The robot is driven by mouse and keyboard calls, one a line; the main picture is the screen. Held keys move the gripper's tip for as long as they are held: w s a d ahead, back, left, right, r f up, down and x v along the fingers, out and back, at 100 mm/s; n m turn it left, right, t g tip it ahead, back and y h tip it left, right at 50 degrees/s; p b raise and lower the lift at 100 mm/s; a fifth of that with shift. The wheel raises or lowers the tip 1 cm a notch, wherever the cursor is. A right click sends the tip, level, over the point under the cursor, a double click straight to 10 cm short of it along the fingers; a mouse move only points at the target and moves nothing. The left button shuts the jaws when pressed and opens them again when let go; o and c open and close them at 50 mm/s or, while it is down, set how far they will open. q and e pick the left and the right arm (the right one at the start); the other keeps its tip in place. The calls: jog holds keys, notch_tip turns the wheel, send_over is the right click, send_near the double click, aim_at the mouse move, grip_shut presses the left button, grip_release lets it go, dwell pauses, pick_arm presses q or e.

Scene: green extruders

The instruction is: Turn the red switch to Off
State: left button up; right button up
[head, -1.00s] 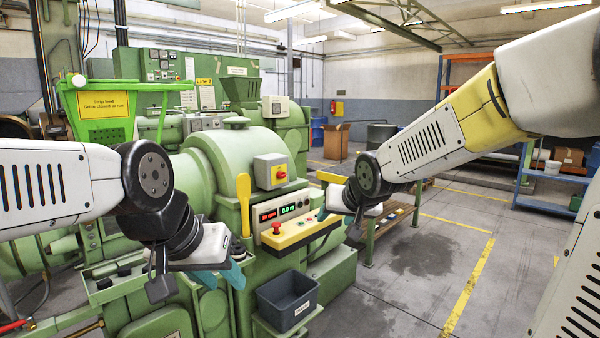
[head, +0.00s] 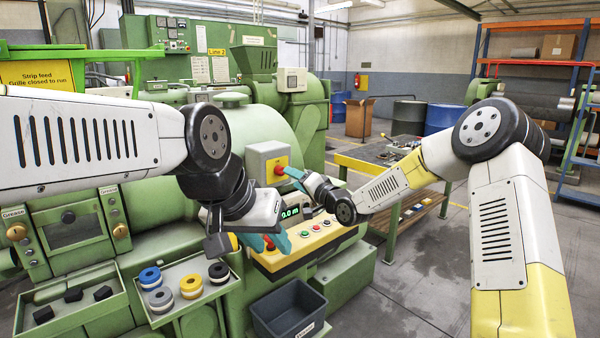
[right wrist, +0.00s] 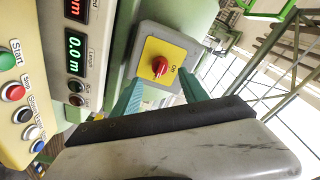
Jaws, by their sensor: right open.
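The red switch (head: 281,169) is a knob on a yellow plate on a grey box (head: 265,160) mounted on the green machine. In the right wrist view, the red knob (right wrist: 160,67) sits on its yellow plate, with the "On" label to its right. My right gripper (right wrist: 161,93) is open and empty, its teal fingers pointing at the box on either side of the knob, apparently still short of it. In the head view, my right gripper (head: 291,174) partly overlaps the knob. My left gripper (head: 268,242) looks open and empty, with spread teal fingers, in front of the control panel.
The yellow control panel (head: 318,236) with buttons and displays lies below the switch box. A dark grey bin (head: 288,310) stands under it. A tray with several rings (head: 190,287) is at lower left. A workbench (head: 372,160) stands behind my right arm.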

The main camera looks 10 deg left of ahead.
aim_at(281, 171)
jog(key=x, duration=0.6)
jog(key=shift+a, duration=0.2)
jog(key=shift+w, duration=0.1)
grip_shut()
